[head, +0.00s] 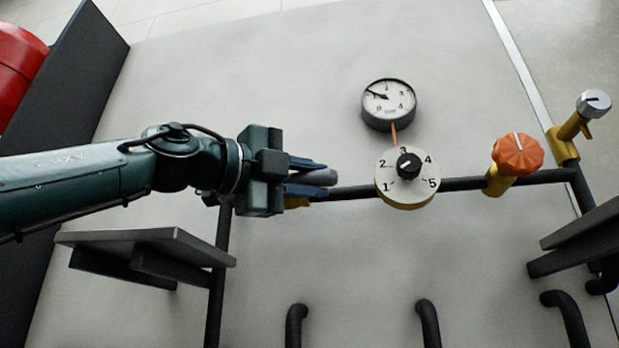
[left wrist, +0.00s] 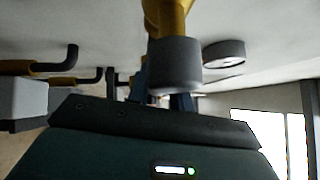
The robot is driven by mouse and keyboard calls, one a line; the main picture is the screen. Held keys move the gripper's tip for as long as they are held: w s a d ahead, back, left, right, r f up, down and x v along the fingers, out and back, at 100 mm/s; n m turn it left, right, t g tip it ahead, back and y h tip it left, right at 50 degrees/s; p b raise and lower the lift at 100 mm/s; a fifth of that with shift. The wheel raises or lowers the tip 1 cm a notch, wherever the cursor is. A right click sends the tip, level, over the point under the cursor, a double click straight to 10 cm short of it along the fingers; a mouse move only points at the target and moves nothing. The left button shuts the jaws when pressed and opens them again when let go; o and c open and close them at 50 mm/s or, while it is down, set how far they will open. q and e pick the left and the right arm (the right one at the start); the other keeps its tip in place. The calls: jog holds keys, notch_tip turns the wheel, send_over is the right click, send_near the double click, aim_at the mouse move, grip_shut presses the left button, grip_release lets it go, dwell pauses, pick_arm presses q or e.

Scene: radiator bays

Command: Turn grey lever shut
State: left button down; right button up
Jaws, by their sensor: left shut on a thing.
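The grey lever (head: 318,177) shows as a rounded grey piece between the blue fingers of my left gripper (head: 310,177). The gripper is shut on it at the left part of the dark pipe. A yellow valve body (head: 296,202) shows just below the fingers; most of it is hidden. In the left wrist view the grey lever (left wrist: 175,64) is a thick grey cylinder end on a yellow stem (left wrist: 168,18), with blue fingers beside and behind it. The lever's exact angle to the pipe is hard to tell. My right gripper is out of view.
Right along the pipe (head: 350,192) are a numbered dial (head: 405,195), an orange knob (head: 517,154) and a grey-capped valve (head: 593,103). A pressure gauge (head: 388,104) sits above the dial. A grey shelf (head: 145,245) juts out below my arm. Black pipe stubs (head: 428,320) stand below.

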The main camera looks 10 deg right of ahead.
pick_arm(q)
jog(key=shift+f+m+g+y, duration=0.55)
jog(key=shift+m+y, duration=0.25)
jog(key=shift+m, duration=0.1)
jog(key=shift+w+a+f+m+y, duration=0.1)
jog(key=shift+a+f+m+y, duration=0.2)
jog(key=shift+f+m+y, duration=0.6)
jog(key=shift+r, duration=0.2)
jog(key=c, duration=1.3)
grip_release()
jog(key=shift+o, duration=0.2)
jog(key=b+v, duration=0.2)
jog(key=v, duration=1.1)
jog(key=shift+r, duration=0.3)
jog(key=shift+c, duration=0.2)
